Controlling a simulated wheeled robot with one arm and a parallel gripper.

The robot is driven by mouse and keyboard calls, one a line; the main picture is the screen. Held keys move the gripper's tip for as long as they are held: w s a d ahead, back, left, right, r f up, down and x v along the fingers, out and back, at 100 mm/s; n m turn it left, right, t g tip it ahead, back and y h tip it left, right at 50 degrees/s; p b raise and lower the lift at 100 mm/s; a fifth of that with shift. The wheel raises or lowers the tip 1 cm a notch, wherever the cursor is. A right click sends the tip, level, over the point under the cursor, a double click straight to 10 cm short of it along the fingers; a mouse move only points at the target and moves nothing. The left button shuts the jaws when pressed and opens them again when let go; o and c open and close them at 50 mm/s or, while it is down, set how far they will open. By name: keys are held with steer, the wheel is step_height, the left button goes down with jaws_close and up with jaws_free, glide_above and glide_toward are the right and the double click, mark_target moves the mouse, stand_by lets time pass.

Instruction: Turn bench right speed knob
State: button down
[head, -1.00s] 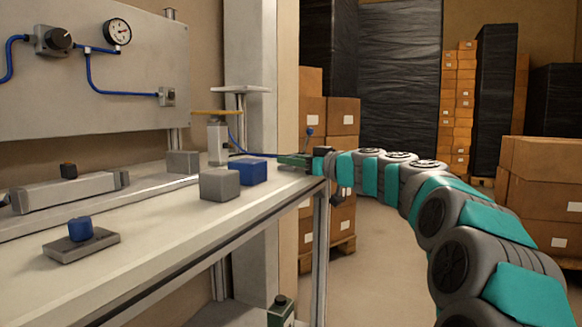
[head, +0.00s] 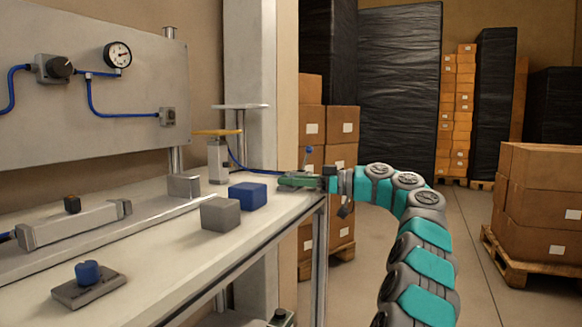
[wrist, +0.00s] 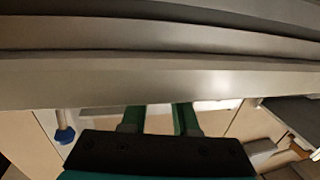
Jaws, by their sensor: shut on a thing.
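My gripper (head: 300,181), with green fingers, is at the far right end of the grey workbench (head: 200,262), level with its top. In the wrist view its two fingers (wrist: 158,120) are parallel with a gap between them, close to a pale grey edge. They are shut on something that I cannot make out. I cannot pick out the right speed knob in either view; the gripper covers that end of the bench. A blue knob on a grey plate (head: 88,281) lies on the near left of the bench.
A grey block (head: 220,214) and a blue block (head: 248,196) stand on the bench left of my gripper. The back panel carries a dark knob (head: 61,67) and a gauge (head: 117,54). Stacked cartons (head: 545,205) stand at right. Open floor lies between.

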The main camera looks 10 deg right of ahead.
steer(key=n+g+p, duration=0.1)
steer(key=p, duration=0.2)
steer(key=shift+w+r+g+y+p, duration=0.1)
steer(key=shift+r+g+y+p, duration=0.2)
steer(key=shift+r, duration=0.1)
steer(key=shift+f+n+g+p, duration=0.1)
steer(key=shift+n+g+p, duration=0.4)
steer(key=shift+p, duration=0.55)
steer(key=shift+f+p, duration=0.1)
steer(key=shift+p, duration=0.25)
steer(key=c, duration=0.7)
jaws_free()
steer(key=shift+f, duration=0.1)
steer(key=shift+d, duration=0.1)
steer(key=shift+v, duration=3.7)
steer(key=shift+d+f, duration=0.1)
steer(key=shift+f, duration=0.05)
